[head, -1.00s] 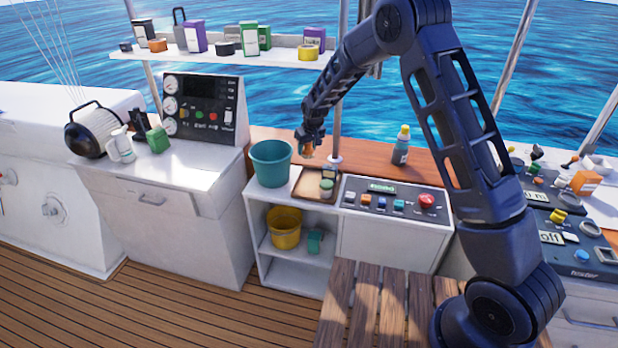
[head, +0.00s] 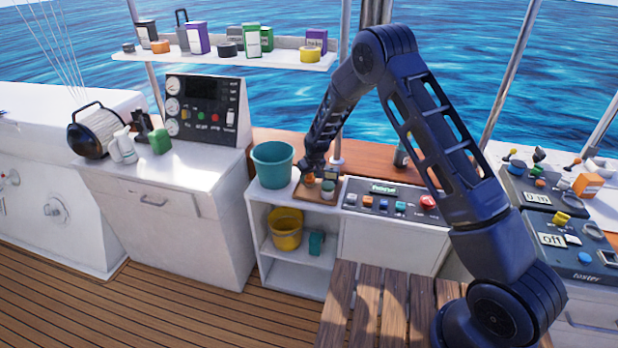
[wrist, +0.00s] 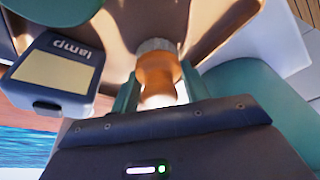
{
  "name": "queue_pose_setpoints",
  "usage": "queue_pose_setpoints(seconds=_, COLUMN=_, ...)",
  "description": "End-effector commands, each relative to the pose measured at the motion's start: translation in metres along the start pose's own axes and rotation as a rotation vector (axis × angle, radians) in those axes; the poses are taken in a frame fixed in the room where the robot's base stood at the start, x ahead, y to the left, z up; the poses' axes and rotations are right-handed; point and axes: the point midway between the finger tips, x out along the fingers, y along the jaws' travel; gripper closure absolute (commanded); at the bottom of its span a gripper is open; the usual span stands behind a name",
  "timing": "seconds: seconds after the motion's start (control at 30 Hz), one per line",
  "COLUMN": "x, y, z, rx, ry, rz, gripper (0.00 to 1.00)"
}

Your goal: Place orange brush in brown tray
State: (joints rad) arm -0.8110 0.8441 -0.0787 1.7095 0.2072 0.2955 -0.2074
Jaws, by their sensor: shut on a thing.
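The orange brush (head: 309,178) is held in my gripper (head: 311,166), low over the brown tray (head: 300,193) on the white cabinet. In the wrist view the brush (wrist: 158,74) stands between the two teal fingers, with its pale grey end pointing at the brown tray surface (wrist: 205,22). My gripper (wrist: 158,92) is shut on it. I cannot tell whether the brush touches the tray.
A teal bucket (head: 272,164) stands just left of the tray. A control panel (head: 388,199) is to the right. A yellow bucket (head: 286,229) sits on the shelf below. A dark box marked "lamp" (wrist: 58,72) is close in the wrist view.

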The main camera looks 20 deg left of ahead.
Motion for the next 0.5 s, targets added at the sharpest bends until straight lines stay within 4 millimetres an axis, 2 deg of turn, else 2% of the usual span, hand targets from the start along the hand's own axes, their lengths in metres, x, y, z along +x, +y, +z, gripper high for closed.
queue_pose_setpoints(seconds=0.37, x=0.0039, y=0.0, z=0.001, rx=0.0, ry=0.001, rz=0.0, gripper=0.78)
queue_pose_setpoints(seconds=0.4, x=0.004, y=0.0, z=0.0009, rx=0.0, ry=0.001, rz=0.0, gripper=0.51)
queue_pose_setpoints(seconds=0.43, x=0.0038, y=0.0, z=0.0009, rx=0.0, ry=0.001, rz=0.0, gripper=0.45)
queue_pose_setpoints(seconds=0.5, x=0.0038, y=0.0, z=0.0009, rx=0.0, ry=0.001, rz=0.0, gripper=0.45)
